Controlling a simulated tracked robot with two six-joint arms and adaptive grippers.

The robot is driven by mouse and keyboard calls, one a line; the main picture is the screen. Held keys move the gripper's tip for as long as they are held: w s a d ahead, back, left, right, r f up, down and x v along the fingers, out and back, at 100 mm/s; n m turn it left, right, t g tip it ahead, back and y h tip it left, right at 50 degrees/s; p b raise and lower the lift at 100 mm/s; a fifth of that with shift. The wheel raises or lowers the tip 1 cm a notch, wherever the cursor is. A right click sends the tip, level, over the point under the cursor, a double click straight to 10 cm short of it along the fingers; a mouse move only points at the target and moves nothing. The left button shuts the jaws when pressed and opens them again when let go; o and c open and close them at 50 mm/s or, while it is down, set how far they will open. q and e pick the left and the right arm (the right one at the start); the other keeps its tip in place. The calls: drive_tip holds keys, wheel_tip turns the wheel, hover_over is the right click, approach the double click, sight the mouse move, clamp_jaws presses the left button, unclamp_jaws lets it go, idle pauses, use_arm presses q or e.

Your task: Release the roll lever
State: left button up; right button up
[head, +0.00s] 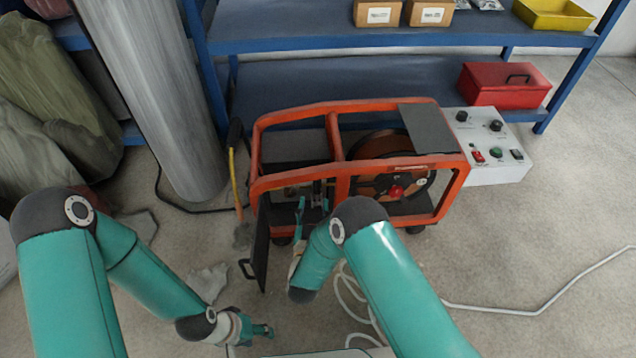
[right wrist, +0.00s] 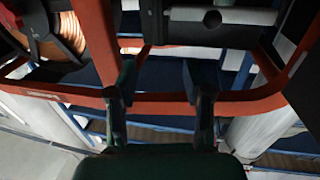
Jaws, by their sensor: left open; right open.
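The orange-framed machine (head: 445,205) stands on the floor, with a copper-coloured spool in its right bay; the spool (right wrist: 62,45) also shows in the right wrist view. Its black side door (head: 262,245) hangs open. My right gripper (head: 312,207) is open and empty at the left bay. In the right wrist view its two fingers (right wrist: 157,82) point at the bay, apart across an orange bar (right wrist: 160,107). A dark feed unit with a grey roller (right wrist: 222,18) lies beyond the fingertips. I cannot pick out the roll lever for certain. My left gripper (head: 264,331) is open and empty, low over the floor.
A white control box (head: 500,165) with knobs and buttons stands right of the machine. A blue shelf (head: 300,40) is behind, with a red toolbox (head: 503,84). A grey column (head: 160,90) stands at the left. A white cable (head: 540,310) crosses the otherwise clear floor at right.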

sight(317, 183)
drive_tip(key=w+b, duration=0.1)
drive_tip(key=w, duration=0.2)
drive_tip(key=w+d+b, duration=0.1)
drive_tip(key=w, duration=0.2)
drive_tip(key=w+b, duration=0.1)
drive_tip(key=w, duration=0.1)
drive_tip(key=shift+w+d+f, duration=0.1)
drive_tip(key=shift+w+d, duration=0.3)
drive_tip(key=shift+w, duration=0.35)
drive_tip(key=shift+c, duration=0.2)
